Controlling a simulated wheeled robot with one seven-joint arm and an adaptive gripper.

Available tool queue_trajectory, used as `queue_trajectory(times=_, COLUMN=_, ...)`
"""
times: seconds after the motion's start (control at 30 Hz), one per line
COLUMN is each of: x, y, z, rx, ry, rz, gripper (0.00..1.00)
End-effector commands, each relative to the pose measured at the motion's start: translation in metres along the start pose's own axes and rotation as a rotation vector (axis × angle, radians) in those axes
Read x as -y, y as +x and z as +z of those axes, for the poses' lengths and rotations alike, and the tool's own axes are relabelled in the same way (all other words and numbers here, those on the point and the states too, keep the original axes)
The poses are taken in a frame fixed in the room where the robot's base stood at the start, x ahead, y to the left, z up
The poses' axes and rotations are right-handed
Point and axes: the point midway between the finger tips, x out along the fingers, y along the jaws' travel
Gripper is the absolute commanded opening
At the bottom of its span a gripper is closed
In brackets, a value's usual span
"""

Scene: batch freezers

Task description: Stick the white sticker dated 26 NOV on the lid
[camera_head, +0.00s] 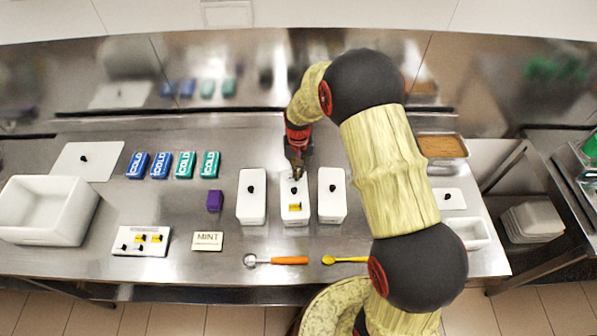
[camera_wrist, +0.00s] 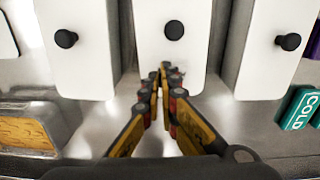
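A white tub with a lid (camera_head: 287,218) stands in the middle of three. A black knob and a small yellow piece with a dark part (camera_head: 295,207) show on its lid; any print on the piece is too small to read. The middle lid (camera_wrist: 172,60) and its knob also show in the wrist view. A white board (camera_head: 128,248) at the front left carries several small white and yellow pieces with dark knobs; no date is legible. My gripper (camera_head: 297,176) is at the back end of the middle tub. In the wrist view its fingertips (camera_wrist: 164,70) meet, with nothing seen between them.
Similar lidded tubs flank it at left (camera_head: 251,207) and right (camera_head: 331,207). A purple block (camera_head: 214,201), a MINT card (camera_head: 207,241), several COLD packs (camera_head: 161,165), a scoop (camera_head: 285,261) and a yellow spoon (camera_head: 345,259) lie around. A white bin (camera_head: 45,226) stands far left.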

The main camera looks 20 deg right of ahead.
Motion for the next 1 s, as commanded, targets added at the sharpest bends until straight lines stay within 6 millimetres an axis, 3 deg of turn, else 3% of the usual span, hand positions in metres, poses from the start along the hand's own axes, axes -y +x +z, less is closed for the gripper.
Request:
queue_trajectory(times=0.97, x=0.0000, y=0.0065, z=0.0002, rx=0.000, ry=0.000, rz=0.000, gripper=0.00)
queue_trajectory(times=1.0, x=0.0000, y=0.0065, z=0.0002, rx=0.001, ry=0.000, rz=0.000, gripper=0.03)
